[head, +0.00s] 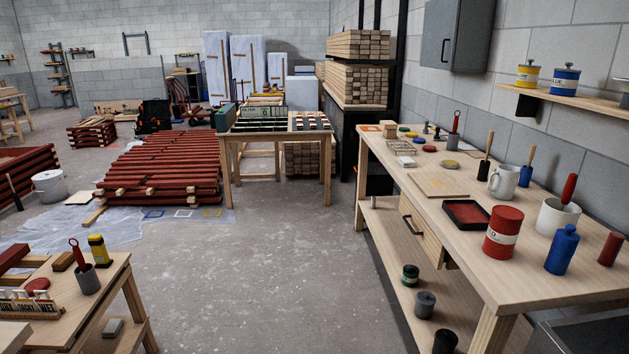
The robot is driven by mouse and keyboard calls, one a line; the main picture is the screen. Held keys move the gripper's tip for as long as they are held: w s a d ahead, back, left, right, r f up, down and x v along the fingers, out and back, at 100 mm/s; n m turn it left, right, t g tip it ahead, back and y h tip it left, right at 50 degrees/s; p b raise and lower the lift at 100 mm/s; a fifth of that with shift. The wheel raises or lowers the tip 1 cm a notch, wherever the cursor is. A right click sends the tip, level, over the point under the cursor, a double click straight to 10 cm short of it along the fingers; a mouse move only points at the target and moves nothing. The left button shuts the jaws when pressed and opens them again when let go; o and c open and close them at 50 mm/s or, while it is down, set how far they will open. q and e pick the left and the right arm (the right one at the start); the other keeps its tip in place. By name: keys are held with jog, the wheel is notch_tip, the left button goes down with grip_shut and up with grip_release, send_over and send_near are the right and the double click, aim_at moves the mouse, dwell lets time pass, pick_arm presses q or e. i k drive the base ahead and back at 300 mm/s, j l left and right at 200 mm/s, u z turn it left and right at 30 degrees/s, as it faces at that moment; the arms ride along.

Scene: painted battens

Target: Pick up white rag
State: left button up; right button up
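A small white folded item (405,162), possibly the white rag, lies on the far part of the long wooden workbench (395,185) on the right. It is too small to tell for certain that it is cloth. A slatted or wire-like tray (401,147) lies just behind it, and a flat wooden board (440,185) lies nearer on the same bench. Neither of my grippers shows in the head view.
The bench also bears a red paint can (503,232), a dark tray with red inside (466,213), a white mug (503,182) and a blue bottle (562,249). Stacked red battens (165,170) lie left. The concrete floor (270,270) between is clear.

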aim_at(406, 162)
jog(key=i, duration=1.95)
